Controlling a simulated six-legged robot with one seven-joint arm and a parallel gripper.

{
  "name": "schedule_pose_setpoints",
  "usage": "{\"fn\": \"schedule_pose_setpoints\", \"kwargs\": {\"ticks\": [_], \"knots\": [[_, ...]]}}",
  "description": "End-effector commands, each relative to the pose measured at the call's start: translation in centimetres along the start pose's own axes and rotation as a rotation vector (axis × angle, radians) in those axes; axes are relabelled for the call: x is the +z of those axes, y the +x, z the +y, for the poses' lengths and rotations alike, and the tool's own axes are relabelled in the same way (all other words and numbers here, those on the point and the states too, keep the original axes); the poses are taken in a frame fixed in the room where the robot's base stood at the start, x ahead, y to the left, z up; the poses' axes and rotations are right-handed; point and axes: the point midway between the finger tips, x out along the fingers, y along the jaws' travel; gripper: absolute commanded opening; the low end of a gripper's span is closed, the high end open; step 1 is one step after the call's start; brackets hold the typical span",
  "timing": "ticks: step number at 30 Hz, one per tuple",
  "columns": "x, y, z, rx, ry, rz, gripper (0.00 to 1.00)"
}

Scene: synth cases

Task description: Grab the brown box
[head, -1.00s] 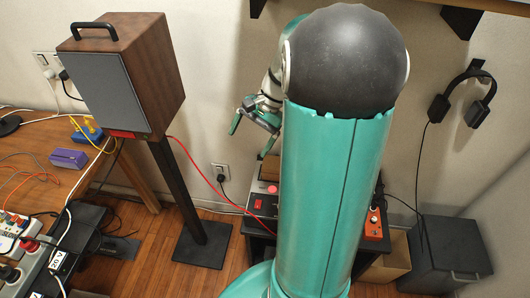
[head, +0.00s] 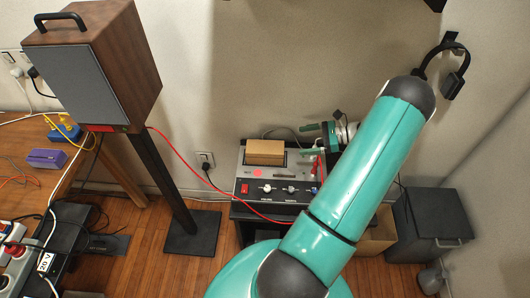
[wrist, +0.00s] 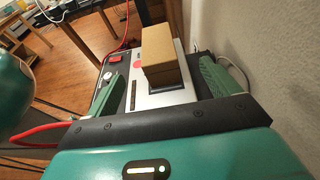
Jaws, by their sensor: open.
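The brown box (head: 265,152) sits on the grey-topped control unit (head: 254,172), towards its back left. It also shows in the wrist view (wrist: 163,50), upright, in line with the gap between my fingers. My gripper (head: 308,140) is open and empty, to the right of the box at about its height. In the wrist view, the green fingers of my gripper (wrist: 161,70) stand wide apart, one on either side of the box in the picture. The head view shows a gap between the fingertips and the box.
The unit carries a red switch (head: 244,188) and knobs; a red cable (head: 215,188) runs to it from the left. A wooden speaker (head: 100,65) on a black stand is at left. The wall is close behind.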

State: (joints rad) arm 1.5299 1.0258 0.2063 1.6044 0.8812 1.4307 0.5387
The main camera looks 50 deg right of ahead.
Motion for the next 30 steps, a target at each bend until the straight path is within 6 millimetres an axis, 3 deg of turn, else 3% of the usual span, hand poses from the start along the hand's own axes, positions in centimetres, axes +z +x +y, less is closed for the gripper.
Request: {"fn": "schedule_pose_setpoints", "kwargs": {"ticks": [12,19,25,30], "knots": [[0.0,7.3,0.1,0.004,0.000,-0.001,0.88],[-0.1,9.1,0.3,0.003,-0.001,0.000,0.88],[-0.3,12.2,0.7,0.005,-0.001,0.000,0.88],[-0.4,13.4,0.7,0.002,-0.002,0.002,0.88]]}}
